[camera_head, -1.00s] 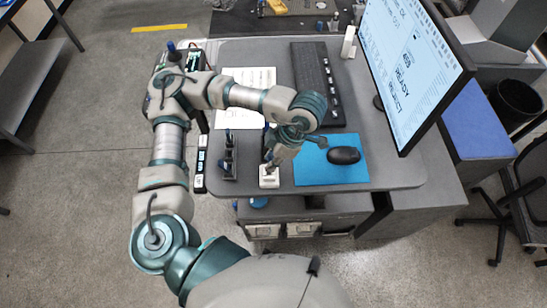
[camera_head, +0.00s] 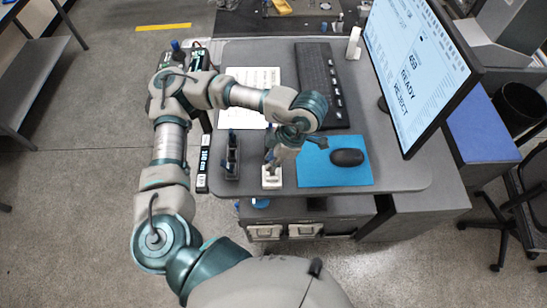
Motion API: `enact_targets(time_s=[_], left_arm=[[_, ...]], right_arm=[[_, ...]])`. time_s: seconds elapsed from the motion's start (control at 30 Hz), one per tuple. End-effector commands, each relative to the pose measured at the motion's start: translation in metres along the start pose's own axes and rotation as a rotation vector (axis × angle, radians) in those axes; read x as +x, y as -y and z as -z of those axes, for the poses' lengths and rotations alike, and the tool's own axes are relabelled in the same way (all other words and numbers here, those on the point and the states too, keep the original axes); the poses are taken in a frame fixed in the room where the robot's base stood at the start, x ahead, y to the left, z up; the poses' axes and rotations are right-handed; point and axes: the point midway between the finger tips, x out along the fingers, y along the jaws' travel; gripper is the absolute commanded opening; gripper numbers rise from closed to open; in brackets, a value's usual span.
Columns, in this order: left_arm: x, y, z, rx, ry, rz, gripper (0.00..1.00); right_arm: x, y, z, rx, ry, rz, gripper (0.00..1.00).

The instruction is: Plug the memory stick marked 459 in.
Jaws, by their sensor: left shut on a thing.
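My left gripper (camera_head: 271,164) points down over a small white block (camera_head: 271,181) near the front edge of the grey desk. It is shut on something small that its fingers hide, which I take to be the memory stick. I cannot read a marking on it, nor tell whether it sits in the white block or just above it. A dark rack (camera_head: 232,160) stands left of the block, with small dark and blue items at it. The monitor (camera_head: 415,70) shows 459, READY and REJECT. My right gripper is not in view.
A blue mat (camera_head: 325,175) with a black mouse (camera_head: 347,157) lies right of the gripper. A black keyboard (camera_head: 318,80) and a printed sheet (camera_head: 250,80) lie farther back. A labelled dark bar (camera_head: 202,160) runs along the left desk edge. The desk's front right corner is clear.

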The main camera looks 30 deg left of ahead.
Motion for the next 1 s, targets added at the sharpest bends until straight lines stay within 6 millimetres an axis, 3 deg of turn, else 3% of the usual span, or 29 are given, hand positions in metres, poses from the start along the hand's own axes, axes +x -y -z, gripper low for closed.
enact_targets(time_s=[0.87,1.0], left_arm=[[0.020,0.000,-0.007,0.000,-0.001,0.000,0.05],[0.023,0.000,-0.008,0.001,-0.002,0.001,0.00]], right_arm=[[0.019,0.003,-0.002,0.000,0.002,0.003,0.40],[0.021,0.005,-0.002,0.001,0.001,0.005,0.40]])
